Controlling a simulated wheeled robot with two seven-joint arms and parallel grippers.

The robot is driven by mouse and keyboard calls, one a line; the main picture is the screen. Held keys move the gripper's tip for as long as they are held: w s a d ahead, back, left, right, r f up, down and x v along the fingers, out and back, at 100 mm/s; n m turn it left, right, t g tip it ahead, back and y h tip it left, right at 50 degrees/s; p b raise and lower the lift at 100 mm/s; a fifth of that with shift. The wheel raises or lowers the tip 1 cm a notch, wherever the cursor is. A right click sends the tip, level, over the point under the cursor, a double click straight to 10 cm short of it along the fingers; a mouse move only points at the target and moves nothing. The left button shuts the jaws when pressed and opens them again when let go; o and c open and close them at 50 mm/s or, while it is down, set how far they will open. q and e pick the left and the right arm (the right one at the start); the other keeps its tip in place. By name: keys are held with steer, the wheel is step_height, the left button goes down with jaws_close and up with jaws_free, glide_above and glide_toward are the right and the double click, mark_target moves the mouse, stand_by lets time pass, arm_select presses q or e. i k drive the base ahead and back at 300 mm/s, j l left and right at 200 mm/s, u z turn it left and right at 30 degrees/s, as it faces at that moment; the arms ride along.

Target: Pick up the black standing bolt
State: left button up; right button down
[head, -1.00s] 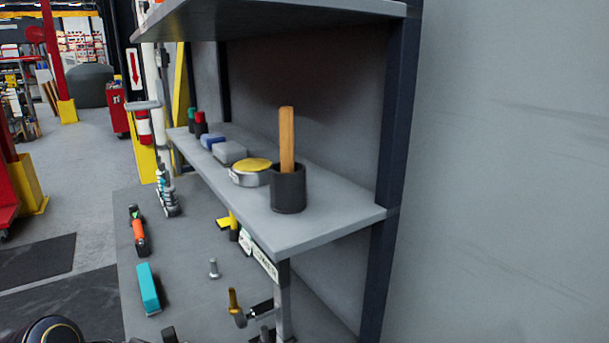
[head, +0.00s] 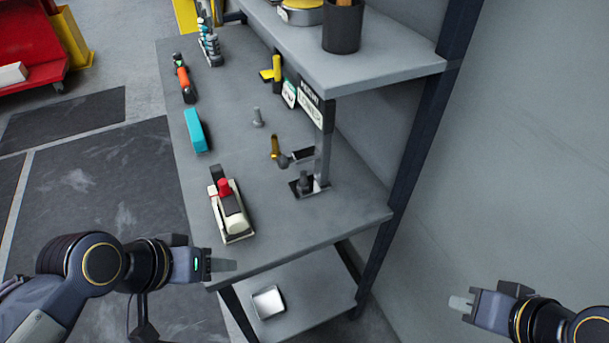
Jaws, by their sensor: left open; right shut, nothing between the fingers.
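A black bolt (head: 304,183) stands upright near the foot of a grey post on the workbench (head: 242,170), right of the middle of the head view. A grey bolt (head: 257,118) and a gold bolt (head: 275,147) stand farther back. My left gripper (head: 228,266) is at the bench's front left corner, below and left of the black bolt, apart from it. It is open and empty, seen nearly edge-on. My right gripper (head: 460,304) is far right, beyond the bench's right edge, shut and empty.
A cream and black tool with a red knob (head: 231,210) lies between my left gripper and the bolts. A teal block (head: 195,130) and an orange tool (head: 185,85) lie along the left edge. An upper shelf (head: 365,72) overhangs the back right. A lower shelf holds a white tray (head: 268,302).

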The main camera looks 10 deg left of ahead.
mark_target(303, 185)
steer(key=k+j, duration=0.2)
steer(key=k+j+z, duration=0.1)
steer(key=k+j, duration=0.15)
steer(key=j, duration=0.15)
steer(key=k+j+z, duration=0.1)
steer(key=j+z, duration=0.25)
steer(key=j, duration=1.15)
steer(key=i+j+z, duration=0.1)
steer(key=i+j, duration=0.2)
steer(key=i+j+z, duration=0.1)
steer(key=i+j, duration=0.15)
steer(key=j, duration=0.2)
